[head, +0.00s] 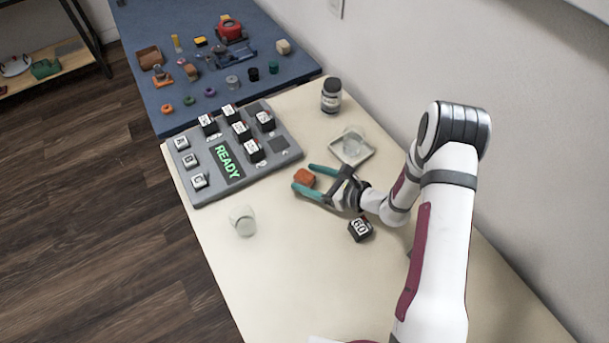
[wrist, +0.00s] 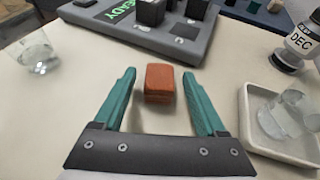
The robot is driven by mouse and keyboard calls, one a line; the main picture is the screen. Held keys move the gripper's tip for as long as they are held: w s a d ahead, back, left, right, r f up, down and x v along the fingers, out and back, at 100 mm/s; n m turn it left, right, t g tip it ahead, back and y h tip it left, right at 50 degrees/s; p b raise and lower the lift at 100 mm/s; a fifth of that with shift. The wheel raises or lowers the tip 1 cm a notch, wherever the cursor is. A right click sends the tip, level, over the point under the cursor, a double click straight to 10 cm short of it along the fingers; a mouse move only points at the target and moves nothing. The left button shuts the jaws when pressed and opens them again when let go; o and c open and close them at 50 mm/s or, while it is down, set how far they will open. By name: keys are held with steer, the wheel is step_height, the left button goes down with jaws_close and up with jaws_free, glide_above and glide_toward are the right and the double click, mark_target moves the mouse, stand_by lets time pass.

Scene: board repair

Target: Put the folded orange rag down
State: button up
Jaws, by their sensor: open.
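The folded orange rag (head: 304,177) is a small block-like bundle on the cream table, just in front of the grey board. In the wrist view the rag (wrist: 160,83) lies between the spread teal fingers, towards their tips, with a gap on each side. My gripper (head: 306,180) is open, low over the table, with its fingers around the rag and not visibly touching it. It also shows in the wrist view (wrist: 158,78).
The grey board (head: 285,130) with black modules and a green READY display lies beyond the rag. A clear glass (head: 242,221) stands to the left. A white tray (head: 366,155) holds a clear vessel. A dark bottle (head: 331,96) and a black GO block (head: 360,229) are nearby.

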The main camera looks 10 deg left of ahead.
steer(key=v, duration=1)
steer(key=shift+d, duration=0.1)
steer(key=s+a+r+n+g, duration=0.3)
steer(key=s+r+n+g, duration=0.3)
steer(key=s+r+n, duration=0.55)
steer(key=s+d+r+n+h, duration=0.5)
steer(key=s+d+h, duration=0.5)
steer(key=s, duration=0.2)
steer(key=shift+s+d+r+t+h, duration=0.25)
steer(key=shift+d+r+t+h, duration=0.05)
steer(key=shift+r, duration=0.15)
steer(key=shift+n, duration=0.25)
